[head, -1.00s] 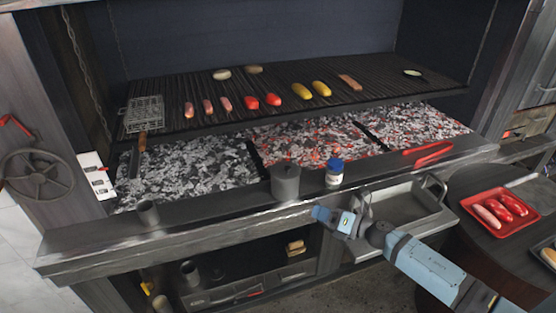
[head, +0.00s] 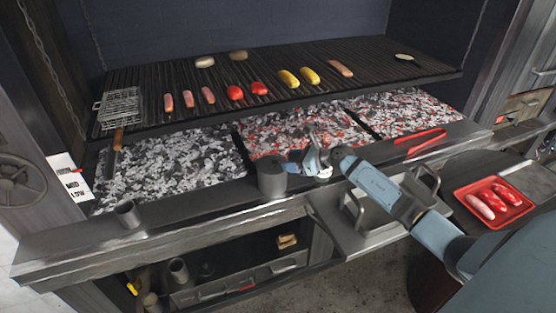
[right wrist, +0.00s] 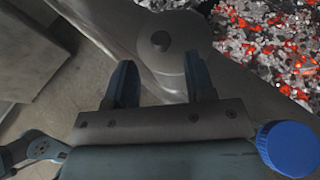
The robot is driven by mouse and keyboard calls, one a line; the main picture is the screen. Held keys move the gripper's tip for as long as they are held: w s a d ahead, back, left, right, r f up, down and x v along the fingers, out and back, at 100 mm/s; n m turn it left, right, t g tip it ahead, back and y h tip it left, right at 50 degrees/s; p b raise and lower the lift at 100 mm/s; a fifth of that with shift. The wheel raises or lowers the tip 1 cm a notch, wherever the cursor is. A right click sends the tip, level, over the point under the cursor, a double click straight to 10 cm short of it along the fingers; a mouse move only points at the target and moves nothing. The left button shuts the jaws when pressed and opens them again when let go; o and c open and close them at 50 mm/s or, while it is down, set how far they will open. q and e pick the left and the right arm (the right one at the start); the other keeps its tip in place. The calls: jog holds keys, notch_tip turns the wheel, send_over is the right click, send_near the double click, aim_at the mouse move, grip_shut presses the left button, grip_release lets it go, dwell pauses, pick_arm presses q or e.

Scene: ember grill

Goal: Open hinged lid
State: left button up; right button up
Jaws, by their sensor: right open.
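A grey metal cylinder (head: 271,181) stands upright on the front ledge. In the right wrist view its round grey top (right wrist: 165,62) has a dark round knob or hole and looks closed; I cannot make out a hinge. My right gripper (head: 303,157) is just right of the cylinder's top in the head view. In the right wrist view the right gripper (right wrist: 160,78) is open and empty, with the grey top ahead of its fingers. My left gripper is not in view.
A jar (head: 324,173) stands close right of the cylinder, mostly hidden by my gripper; its blue cap (right wrist: 288,148) is beside the gripper. Red tongs (head: 425,141) lie on the ledge. Glowing coals (head: 290,135) lie behind. A metal cup (head: 127,213) stands left.

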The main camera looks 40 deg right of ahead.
aim_at(275, 162)
jog(key=x, duration=0.5)
jog(key=shift+w, duration=0.15)
grip_shut()
